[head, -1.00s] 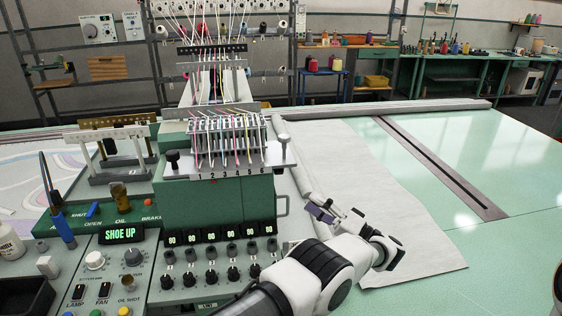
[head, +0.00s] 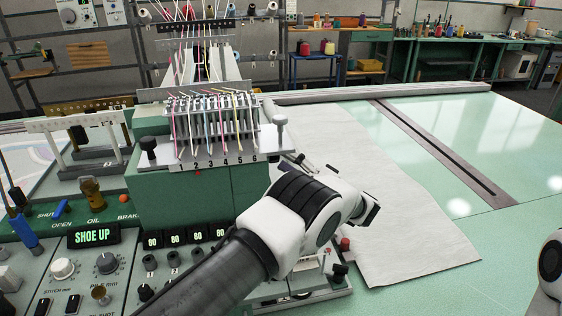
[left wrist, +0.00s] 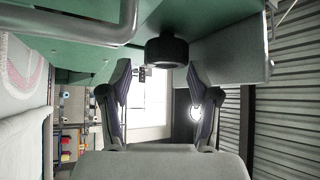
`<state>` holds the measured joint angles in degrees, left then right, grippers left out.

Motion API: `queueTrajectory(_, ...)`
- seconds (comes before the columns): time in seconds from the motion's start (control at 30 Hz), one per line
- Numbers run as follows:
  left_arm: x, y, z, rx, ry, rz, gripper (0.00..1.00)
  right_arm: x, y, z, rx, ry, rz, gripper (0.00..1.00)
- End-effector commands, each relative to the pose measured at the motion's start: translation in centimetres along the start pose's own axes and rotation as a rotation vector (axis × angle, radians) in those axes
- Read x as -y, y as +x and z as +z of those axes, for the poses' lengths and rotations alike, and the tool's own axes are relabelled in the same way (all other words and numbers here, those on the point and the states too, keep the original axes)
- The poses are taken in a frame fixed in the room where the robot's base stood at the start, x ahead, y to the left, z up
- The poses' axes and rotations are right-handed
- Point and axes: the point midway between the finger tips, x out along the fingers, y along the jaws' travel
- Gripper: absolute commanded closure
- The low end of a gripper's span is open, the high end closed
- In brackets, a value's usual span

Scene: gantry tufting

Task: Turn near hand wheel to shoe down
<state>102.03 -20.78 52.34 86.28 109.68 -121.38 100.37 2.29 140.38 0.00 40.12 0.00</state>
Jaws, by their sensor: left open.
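The display (head: 92,237) on the control panel reads SHOE UP. In the left wrist view a black round knob (left wrist: 167,51) sits under a green housing, ahead of and above the gap between my fingers; it may be the near hand wheel, but I cannot be sure. My left gripper (left wrist: 160,100) is open with nothing between its fingers, and it does not touch the knob as far as I see. In the head view my left gripper (head: 312,165) shows only in small part beyond my white wrist, right of the green machine head (head: 165,190). My right gripper is out of view.
A numbered needle bar with coloured threads (head: 215,120) tops the machine head. A black knob (head: 148,144) and a grey knob (head: 280,121) stand at its ends. Pale cloth (head: 400,220) covers the table to the right; a dark slotted rail (head: 440,150) lies beyond.

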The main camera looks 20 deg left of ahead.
Motion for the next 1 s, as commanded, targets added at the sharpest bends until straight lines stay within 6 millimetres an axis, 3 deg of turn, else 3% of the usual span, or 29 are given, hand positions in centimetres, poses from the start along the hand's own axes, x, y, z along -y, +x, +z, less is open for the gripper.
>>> queueTrajectory(0.03, 0.5, 1.0, -0.2, 0.001, 0.002, 0.000, 0.39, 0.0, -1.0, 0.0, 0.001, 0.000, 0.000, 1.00)
queueTrajectory(0.13, 0.4, 2.0, -0.1, 0.001, 0.001, -0.001, 0.39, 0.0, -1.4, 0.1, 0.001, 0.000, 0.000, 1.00)
queueTrajectory(0.43, 0.1, 2.4, -0.1, -0.001, 0.000, 0.000, 0.39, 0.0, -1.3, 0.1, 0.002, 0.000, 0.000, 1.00)
queueTrajectory(0.47, 0.1, 2.4, -0.1, -0.001, 0.000, 0.000, 0.46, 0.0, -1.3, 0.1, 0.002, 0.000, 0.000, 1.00)
queueTrajectory(0.57, 0.1, 2.4, -0.1, -0.001, 0.000, 0.000, 0.81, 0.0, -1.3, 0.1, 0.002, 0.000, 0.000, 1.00)
queueTrajectory(0.73, 0.0, 2.3, 0.0, 0.000, -0.001, -0.001, 0.84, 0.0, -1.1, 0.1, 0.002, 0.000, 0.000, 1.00)
queueTrajectory(0.87, -0.7, 2.1, 0.2, 0.001, -0.027, -0.028, 0.84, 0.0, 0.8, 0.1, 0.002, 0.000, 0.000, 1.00)
queueTrajectory(1.0, -1.2, 2.0, 0.4, 0.003, -0.094, -0.094, 0.84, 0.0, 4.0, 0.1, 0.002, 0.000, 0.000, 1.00)
